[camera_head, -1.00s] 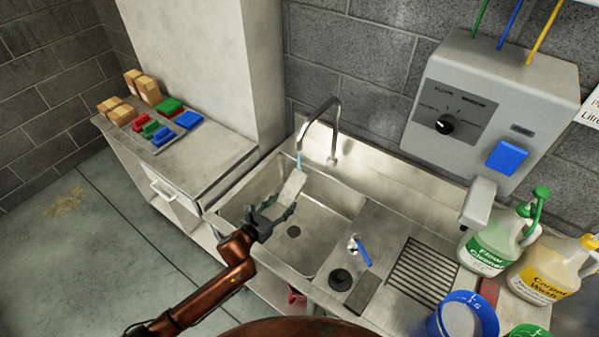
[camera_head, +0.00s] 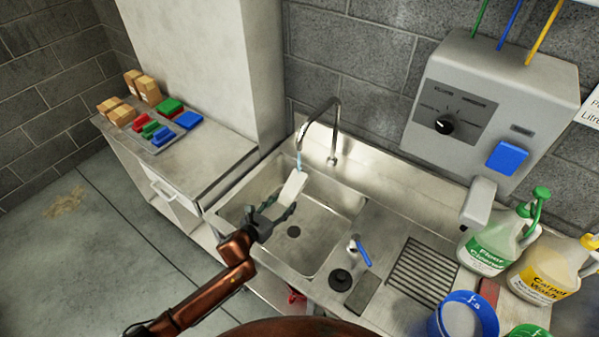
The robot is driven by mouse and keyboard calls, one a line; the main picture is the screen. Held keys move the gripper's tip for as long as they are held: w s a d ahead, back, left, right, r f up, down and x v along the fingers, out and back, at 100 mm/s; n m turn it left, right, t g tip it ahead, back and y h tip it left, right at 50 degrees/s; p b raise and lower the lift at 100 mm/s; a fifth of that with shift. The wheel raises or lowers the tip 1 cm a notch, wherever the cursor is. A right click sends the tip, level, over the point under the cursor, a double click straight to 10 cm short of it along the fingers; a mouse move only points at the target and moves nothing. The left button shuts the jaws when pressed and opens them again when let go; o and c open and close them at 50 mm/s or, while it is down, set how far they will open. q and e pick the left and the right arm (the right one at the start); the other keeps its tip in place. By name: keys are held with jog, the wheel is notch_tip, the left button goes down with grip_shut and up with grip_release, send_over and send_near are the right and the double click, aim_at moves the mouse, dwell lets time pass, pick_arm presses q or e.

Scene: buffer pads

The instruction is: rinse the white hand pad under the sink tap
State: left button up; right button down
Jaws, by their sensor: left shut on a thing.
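The white hand pad (camera_head: 293,185) is held over the sink basin, tilted, with its upper end just below the tap spout. My left gripper (camera_head: 272,212) is shut on the pad's lower end. The curved metal tap (camera_head: 336,128) stands at the back of the sink (camera_head: 333,222). A short bluish stream of water (camera_head: 299,161) comes from its spout and meets the pad's top end. The blue-handled lever (camera_head: 361,250) stands on the deck right of the basin. My right gripper is not in view.
The left counter holds a tray of coloured pads (camera_head: 163,131) and cardboard boxes (camera_head: 142,88). Right of the basin are a drain grille (camera_head: 422,273), a blue bucket (camera_head: 437,325), a green-labelled jug (camera_head: 492,244) and a yellow-labelled jug (camera_head: 545,272). A dispenser box (camera_head: 490,105) hangs on the wall.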

pick_arm(q)
jog(key=shift+s+a+p, duration=0.3)
jog(key=shift+s+a, duration=0.05)
jog(key=shift+s, duration=0.1)
jog(key=s+a+p, duration=0.2)
jog(key=s+a, duration=0.3)
jog(key=s, duration=0.3)
jog(key=shift+s+a+p, duration=0.3)
jog(key=shift+s+p, duration=0.05)
jog(key=shift+p, duration=0.05)
